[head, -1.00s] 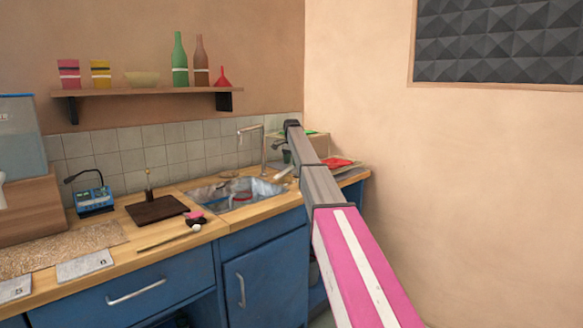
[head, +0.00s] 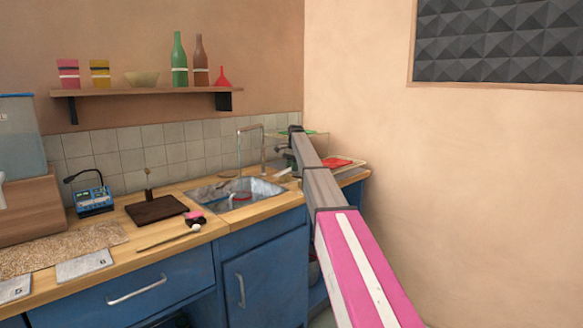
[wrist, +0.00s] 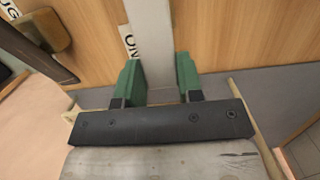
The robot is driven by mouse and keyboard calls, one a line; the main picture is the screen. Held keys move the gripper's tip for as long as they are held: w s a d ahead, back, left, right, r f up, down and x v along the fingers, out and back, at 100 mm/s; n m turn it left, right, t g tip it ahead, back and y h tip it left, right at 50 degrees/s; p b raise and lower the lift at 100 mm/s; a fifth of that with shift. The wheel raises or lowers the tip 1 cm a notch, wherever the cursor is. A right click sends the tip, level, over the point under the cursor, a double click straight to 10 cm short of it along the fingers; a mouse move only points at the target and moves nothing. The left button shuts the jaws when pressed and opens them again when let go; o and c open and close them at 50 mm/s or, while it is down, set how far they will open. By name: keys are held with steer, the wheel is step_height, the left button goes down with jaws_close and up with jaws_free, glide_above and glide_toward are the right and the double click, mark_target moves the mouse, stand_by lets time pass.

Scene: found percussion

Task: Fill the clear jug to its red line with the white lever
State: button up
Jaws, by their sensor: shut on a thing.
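My gripper (wrist: 158,78) is in the wrist view, its two green fingers shut on the white lever (wrist: 151,30), a pale flat bar running up between them. In the head view my arm reaches over the counter's right end, and the gripper is mostly hidden behind it. The clear jug (head: 239,195) seems to stand in the metal sink (head: 212,194); its red line shows as a small red band, and its water level is too small to read. The tap (head: 251,128) arches over the sink, with a thin pale stream seemingly below its spout.
A wooden panel (wrist: 220,30) with partly hidden lettering lies beyond the lever. A red thing (head: 338,163) lies right of my arm. A dark board (head: 157,208) and a blue device (head: 93,199) stand left of the sink. A shelf (head: 150,91) holds bottles above.

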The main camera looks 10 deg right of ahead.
steer(key=shift+w+d+f+g+y, duration=0.15)
steer(key=shift+f+g+y, duration=0.3)
steer(key=shift+y, duration=0.35)
steer(key=o, duration=0.9)
steer(key=shift+o, duration=0.2)
steer(key=shift+r, duration=0.2)
steer(key=v, duration=1)
steer(key=shift+r, duration=0.25)
steer(key=shift+w, duration=0.1)
